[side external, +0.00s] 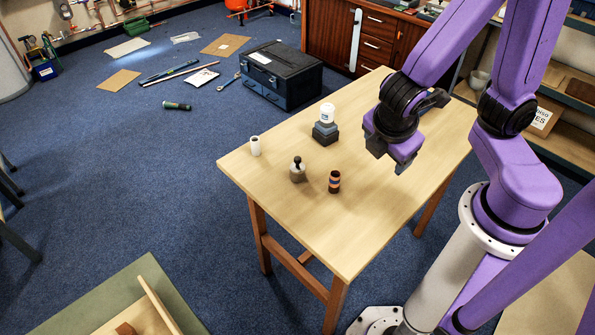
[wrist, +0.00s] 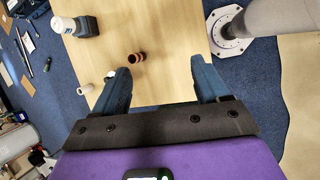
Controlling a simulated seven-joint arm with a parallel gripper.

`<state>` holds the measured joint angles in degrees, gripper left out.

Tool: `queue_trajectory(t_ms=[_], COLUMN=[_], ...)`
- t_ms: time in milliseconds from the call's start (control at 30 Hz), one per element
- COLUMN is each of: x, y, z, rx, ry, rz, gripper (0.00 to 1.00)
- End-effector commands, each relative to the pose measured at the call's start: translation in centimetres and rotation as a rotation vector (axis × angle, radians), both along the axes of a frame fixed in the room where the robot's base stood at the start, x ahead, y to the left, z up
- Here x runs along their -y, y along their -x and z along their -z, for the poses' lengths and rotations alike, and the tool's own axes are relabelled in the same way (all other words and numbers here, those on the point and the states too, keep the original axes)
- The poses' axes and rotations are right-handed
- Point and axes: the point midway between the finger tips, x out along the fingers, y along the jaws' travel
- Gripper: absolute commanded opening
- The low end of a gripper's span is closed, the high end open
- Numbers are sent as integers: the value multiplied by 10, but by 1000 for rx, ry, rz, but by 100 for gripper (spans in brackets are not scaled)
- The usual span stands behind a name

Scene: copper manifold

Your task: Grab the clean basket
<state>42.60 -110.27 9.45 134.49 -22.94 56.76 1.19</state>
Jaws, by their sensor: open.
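I cannot make out a basket in either view. On the wooden table (side external: 395,205) stand a white cylinder (side external: 255,146), a small grey piece with a black knob (side external: 298,172), a dark brown banded cylinder (side external: 334,182) and a white tub (side external: 327,112) on a dark block (side external: 325,133). My gripper (side external: 390,163) is open and empty above the table, to the right of these objects. In the wrist view, my gripper (wrist: 161,70) has its fingers apart, and the brown cylinder (wrist: 136,57) shows beyond them, nearer the left finger.
A black toolbox (side external: 280,75) sits on the blue carpet behind the table. Tools and flat sheets lie on the floor further left. A wooden drawer cabinet (side external: 375,35) stands at the back. The table's near and right parts are clear.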

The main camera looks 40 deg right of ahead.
Motion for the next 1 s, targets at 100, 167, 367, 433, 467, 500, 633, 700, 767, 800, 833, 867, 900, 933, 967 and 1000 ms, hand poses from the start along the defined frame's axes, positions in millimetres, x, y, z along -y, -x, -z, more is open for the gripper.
queue_trajectory(t_ms=[100,167,367,433,467,500,633,700,767,800,833,867,900,933,967,1000], x=[-7,-12,-28,-35,-38,-42,-54,-60,-65,-67,-69,-70,-72,-73,-74,-75], y=[-20,-30,-60,-70,-74,-79,-93,-99,-102,-105,-106,-107,-108,-109,-109,-110], z=[18,26,59,71,77,85,112,127,139,146,150,154,159,162,164,167], rx=[26,40,85,98,105,112,134,144,151,157,159,161,164,166,167,168], ry=[138,203,407,474,502,540,653,704,744,765,779,791,803,811,817,824], rz=[-114,-173,-381,-458,-491,-537,-687,-763,-821,-855,-880,-901,-924,-939,-949,-960], gripper=[74,74,74,74,74,74,74,74,74,74,74,74,74,74,74,74])
